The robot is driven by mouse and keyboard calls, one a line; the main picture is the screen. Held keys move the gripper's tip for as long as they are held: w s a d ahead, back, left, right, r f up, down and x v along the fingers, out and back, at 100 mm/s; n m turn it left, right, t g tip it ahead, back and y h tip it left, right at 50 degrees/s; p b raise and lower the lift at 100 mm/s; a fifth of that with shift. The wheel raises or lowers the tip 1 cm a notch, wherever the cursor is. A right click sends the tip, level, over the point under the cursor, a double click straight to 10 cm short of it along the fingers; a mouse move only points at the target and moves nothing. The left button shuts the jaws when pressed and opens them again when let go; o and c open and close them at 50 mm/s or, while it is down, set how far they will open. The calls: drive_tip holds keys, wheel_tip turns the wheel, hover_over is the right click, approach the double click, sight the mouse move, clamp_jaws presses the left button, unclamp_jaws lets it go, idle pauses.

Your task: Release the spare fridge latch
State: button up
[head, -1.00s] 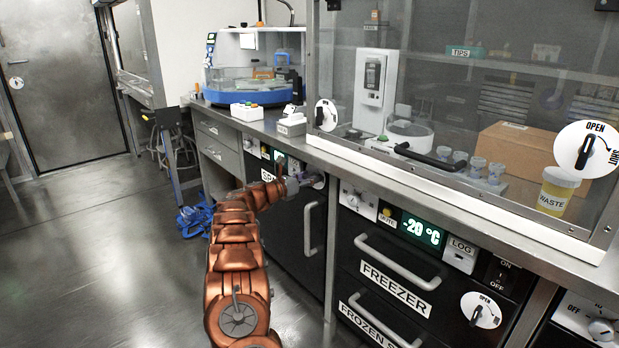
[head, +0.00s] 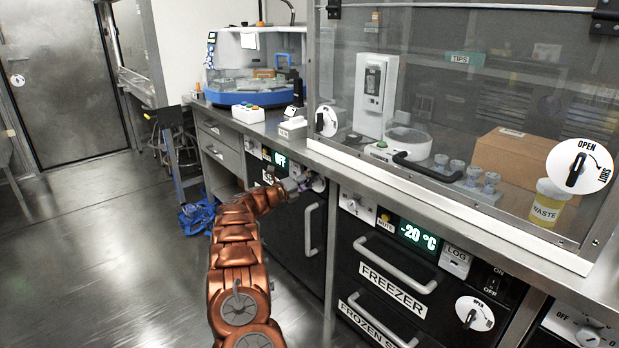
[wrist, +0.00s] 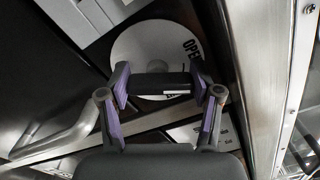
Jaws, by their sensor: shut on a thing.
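The spare fridge (head: 290,232) is the dark-fronted unit under the bench, left of the freezer, with a grey vertical handle. Its display reads OFF, and my arm partly covers its label. Its latch is a white round dial (wrist: 140,48) marked OPEN, with a black bar handle (wrist: 160,82), in the wrist view. My gripper (wrist: 161,88) is shut on that handle, with purple pads at both ends of it. In the head view my gripper (head: 306,184) is at the fridge's upper right corner and hides most of the latch.
The freezer (head: 385,270) stands to the right, with a -20 °C display and its own latch (head: 475,313). The bench edge (head: 400,200) and a glass-fronted cabinet are close above. A blue object (head: 197,214) lies on the floor left.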

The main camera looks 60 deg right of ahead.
drive_tip(key=n+p, duration=0.1)
drive_tip(key=n, duration=0.2)
drive_tip(key=shift+p, duration=0.3)
drive_tip(key=shift+f+n+p, duration=0.1)
drive_tip(key=shift+n+p, duration=0.35)
drive_tip(key=shift+n, duration=0.75)
drive_tip(key=o, duration=1.2)
drive_tip(key=shift+c, duration=0.2)
drive_tip(key=shift+w, duration=0.1)
drive_tip(key=v, duration=1.2)
